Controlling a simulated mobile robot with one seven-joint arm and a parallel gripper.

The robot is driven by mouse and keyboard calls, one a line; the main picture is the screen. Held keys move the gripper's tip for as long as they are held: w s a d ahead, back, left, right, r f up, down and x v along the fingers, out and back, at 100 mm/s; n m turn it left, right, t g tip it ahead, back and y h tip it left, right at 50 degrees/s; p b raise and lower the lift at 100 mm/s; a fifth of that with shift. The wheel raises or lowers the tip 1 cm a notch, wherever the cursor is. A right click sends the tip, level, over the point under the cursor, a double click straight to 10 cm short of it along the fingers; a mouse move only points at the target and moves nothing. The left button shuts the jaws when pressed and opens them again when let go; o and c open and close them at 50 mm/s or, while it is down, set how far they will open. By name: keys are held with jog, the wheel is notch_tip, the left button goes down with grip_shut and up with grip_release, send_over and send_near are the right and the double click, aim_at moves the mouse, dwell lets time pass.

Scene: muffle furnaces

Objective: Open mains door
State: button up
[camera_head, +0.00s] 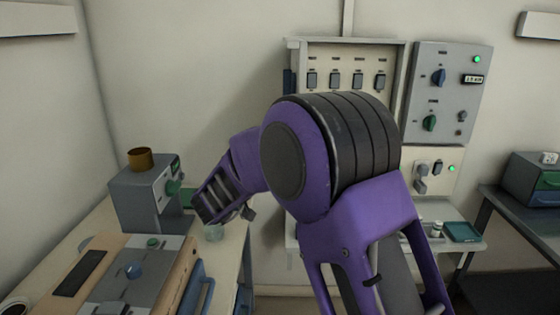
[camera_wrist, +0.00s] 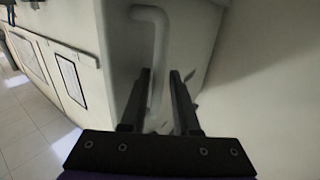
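In the wrist view my gripper (camera_wrist: 162,78) is open, with its two dark fingers apart. A pale, curved bar handle (camera_wrist: 157,45) stands on a light grey face, and its lower part runs between the fingers. I cannot tell whether either finger touches it. In the head view a grey wall cabinet (camera_head: 350,53) at the back shows a row of several dark switches. I cannot tell which panel is the mains door. My purple arm covers the cabinet's lower part, and my fingers cannot be made out there.
A grey control box (camera_head: 447,95) with a green light hangs right of the cabinet. At left, a bench holds a grey instrument (camera_head: 140,195) and a flat device (camera_head: 125,285). A dark table (camera_head: 525,235) stands at right. The wrist view shows tiled floor (camera_wrist: 30,135) at left.

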jog(key=v, duration=1.7)
jog(key=shift+s+a, duration=0.1)
